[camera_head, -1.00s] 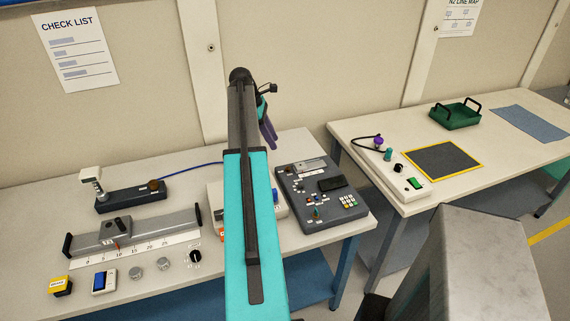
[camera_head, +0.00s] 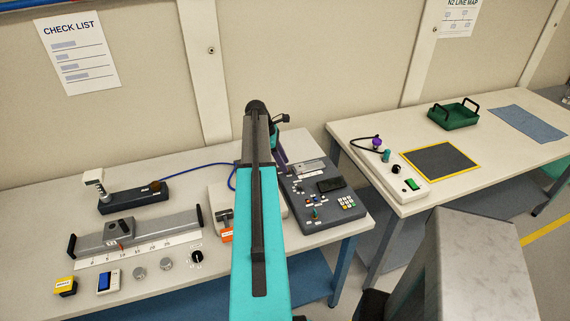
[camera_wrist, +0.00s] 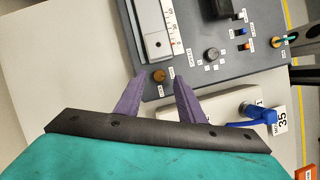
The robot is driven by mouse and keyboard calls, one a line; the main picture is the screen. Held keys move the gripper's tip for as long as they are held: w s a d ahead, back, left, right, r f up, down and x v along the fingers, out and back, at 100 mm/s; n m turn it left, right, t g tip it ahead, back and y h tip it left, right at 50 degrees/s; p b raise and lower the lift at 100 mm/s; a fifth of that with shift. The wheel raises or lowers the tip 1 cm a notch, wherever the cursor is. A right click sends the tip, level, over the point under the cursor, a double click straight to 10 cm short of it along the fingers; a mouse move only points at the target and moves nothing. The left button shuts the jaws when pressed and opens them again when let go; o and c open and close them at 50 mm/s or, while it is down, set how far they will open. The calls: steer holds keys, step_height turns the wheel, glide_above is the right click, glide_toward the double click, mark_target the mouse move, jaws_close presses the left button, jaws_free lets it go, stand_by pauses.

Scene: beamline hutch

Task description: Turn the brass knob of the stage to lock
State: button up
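The brass knob (camera_wrist: 158,75) shows in the wrist view on the dark grey console (camera_wrist: 205,65), near the end of a small stage with a white scale (camera_wrist: 170,25). Small labels lie beside the knob, too small to read surely. My gripper (camera_wrist: 158,77) is open, with its two purple fingers on either side of the knob in the picture. I cannot tell how far above the panel the tips are, and no contact shows. In the head view, my gripper (camera_head: 279,158) is over the left edge of the console (camera_head: 325,210), and the knob is hidden behind my arm.
A white box (camera_wrist: 210,105) with a blue cable plug stands close beside the console, under my fingers. Buttons and switches crowd the console. A long rail stage (camera_head: 145,232) and loose knobs are at left. A second table (camera_head: 450,190) holds a green tray (camera_head: 453,117).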

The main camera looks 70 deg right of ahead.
steer(key=shift+x, duration=0.95)
steer(key=shift+f, duration=0.1)
jaws_close()
